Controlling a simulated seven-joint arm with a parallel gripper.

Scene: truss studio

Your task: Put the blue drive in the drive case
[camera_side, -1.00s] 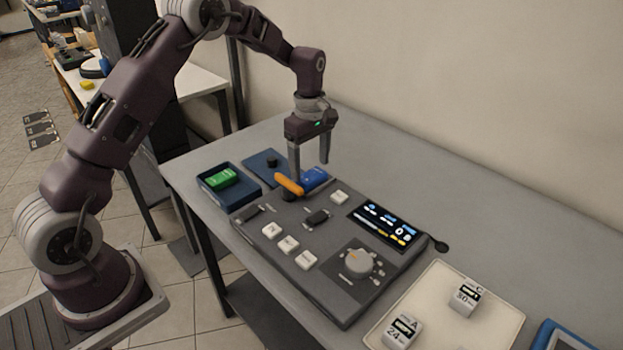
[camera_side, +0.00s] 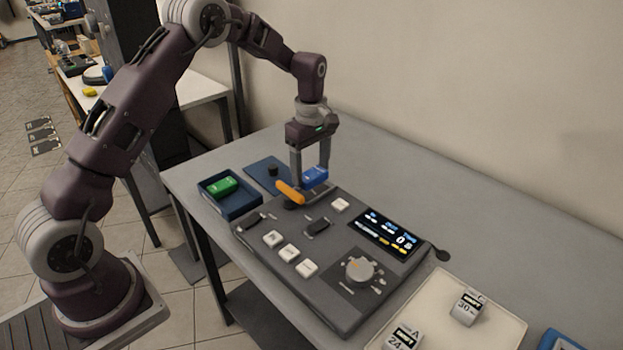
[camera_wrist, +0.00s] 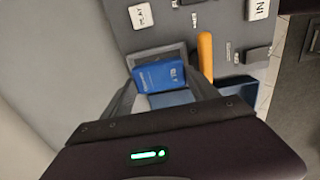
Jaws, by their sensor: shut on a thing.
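The blue drive (camera_side: 314,177) is between the two fingers of my gripper (camera_side: 311,172), which is shut on it, just above the far end of the grey console. In the wrist view the blue drive (camera_wrist: 160,76) shows its lettered face between the fingers. The drive case is a dark blue open tray (camera_side: 241,208) at the table's left edge, left of my gripper. A green drive (camera_side: 222,187) lies in it, with bare room beside it.
An orange lever (camera_side: 290,192) stands up on the grey console (camera_side: 325,262), close to my gripper on the case side. A flat blue panel with a black knob (camera_side: 272,171) lies behind the case. A cream tray (camera_side: 425,325) with white blocks is at front right.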

